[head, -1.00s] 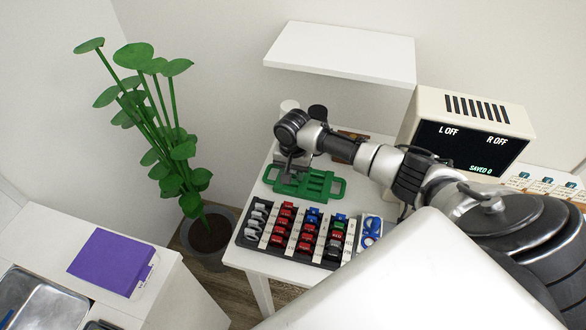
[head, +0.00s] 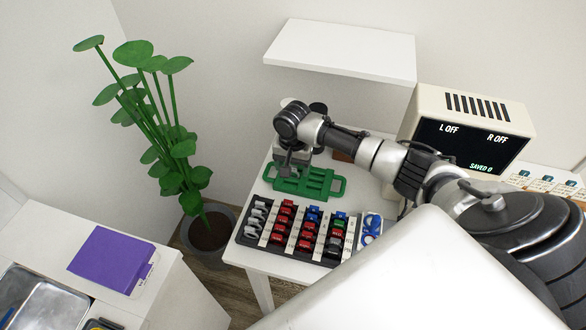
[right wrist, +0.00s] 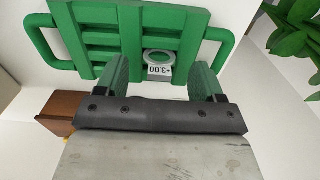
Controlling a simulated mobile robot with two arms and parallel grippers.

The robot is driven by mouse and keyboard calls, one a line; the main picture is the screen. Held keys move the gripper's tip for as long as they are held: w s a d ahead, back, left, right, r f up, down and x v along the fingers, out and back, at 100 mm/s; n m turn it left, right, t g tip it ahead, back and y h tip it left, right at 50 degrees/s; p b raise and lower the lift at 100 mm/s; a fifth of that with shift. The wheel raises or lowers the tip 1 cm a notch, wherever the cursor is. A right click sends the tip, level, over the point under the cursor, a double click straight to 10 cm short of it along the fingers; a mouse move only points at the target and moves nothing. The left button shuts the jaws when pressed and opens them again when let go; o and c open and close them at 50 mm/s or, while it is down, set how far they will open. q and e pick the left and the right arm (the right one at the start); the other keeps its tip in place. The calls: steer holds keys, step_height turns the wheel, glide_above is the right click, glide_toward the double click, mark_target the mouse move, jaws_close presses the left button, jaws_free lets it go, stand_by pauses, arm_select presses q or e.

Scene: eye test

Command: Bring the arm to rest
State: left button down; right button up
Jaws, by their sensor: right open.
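My right arm reaches in from the right in the head view. Its gripper (head: 291,170) is over the green tray (head: 318,184) on the white table. In the right wrist view the two green fingers of the right gripper (right wrist: 160,72) stand wide apart with nothing held between them. The green tray (right wrist: 185,48) lies beyond the fingertips. A grey ring with a "+3.00" label (right wrist: 159,70) shows at the tray, between the fingers in the picture; they are apart from it. My left gripper is not in view.
A rack of red, blue and grey pieces (head: 262,243) stands in front of the tray. A monitor (head: 470,140) reads L OFF, R OFF, SAVED 0. A white shelf (head: 340,50) overhangs the back. A potted plant (head: 170,150) and a purple folder (head: 110,260) are left.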

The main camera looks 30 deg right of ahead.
step_height(320, 180, up, 9)
steer(key=shift+f, duration=0.1)
stand_by(0.6)
